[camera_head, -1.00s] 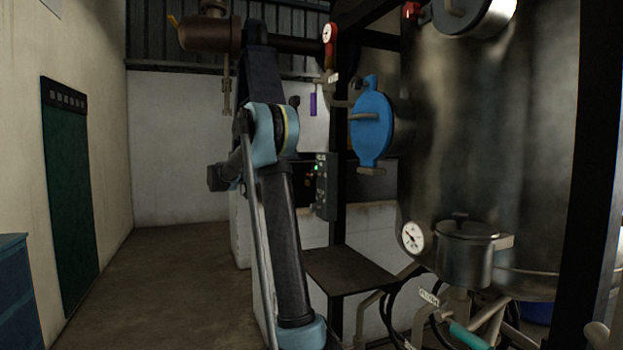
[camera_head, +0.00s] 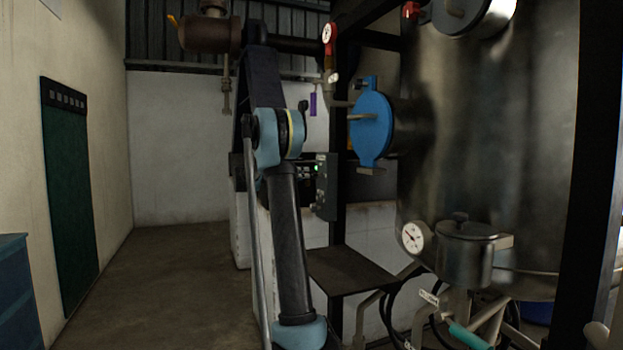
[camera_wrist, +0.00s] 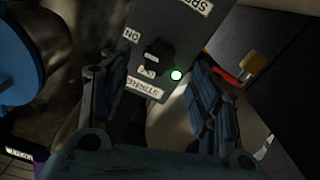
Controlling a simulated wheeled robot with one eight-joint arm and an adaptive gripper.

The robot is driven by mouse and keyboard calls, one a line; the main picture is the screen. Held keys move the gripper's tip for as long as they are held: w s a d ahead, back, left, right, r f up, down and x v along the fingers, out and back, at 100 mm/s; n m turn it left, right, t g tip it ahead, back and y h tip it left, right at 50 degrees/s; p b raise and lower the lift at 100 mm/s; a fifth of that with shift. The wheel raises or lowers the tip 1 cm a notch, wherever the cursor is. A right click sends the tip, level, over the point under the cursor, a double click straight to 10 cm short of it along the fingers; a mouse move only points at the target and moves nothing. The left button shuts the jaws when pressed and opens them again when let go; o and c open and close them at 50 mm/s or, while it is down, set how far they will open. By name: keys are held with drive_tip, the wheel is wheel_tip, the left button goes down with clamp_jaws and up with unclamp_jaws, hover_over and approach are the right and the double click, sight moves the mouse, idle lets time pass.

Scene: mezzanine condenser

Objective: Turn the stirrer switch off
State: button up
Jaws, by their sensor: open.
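The stirrer switch (camera_wrist: 157,54) is a dark knob on a grey panel (camera_wrist: 172,22) in the wrist view. Labels around it read ON and, upside down or tilted, what looks like STIRRER. A green lamp (camera_wrist: 176,75) beside the knob is lit. My gripper (camera_wrist: 158,72) is open, with its fingers to either side of the lower panel and the knob between and beyond their tips. I cannot tell whether either finger touches the panel. In the head view the control box (camera_head: 326,186) shows right of my arm, with its green light; my gripper is hidden there.
A blue round hatch (camera_head: 371,124) sticks out above and right of the box; a blue edge also shows in the wrist view (camera_wrist: 18,62). A dark post, a small platform (camera_head: 345,268) and a large steel tank (camera_head: 480,130) stand close by. Floor at left is clear.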

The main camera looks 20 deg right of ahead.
sight(311, 174)
drive_tip(key=shift+w+d, duration=0.1)
drive_tip(key=shift+d, duration=2.95)
drive_tip(key=shift+a, duration=0.1)
drive_tip(key=c, duration=1.1)
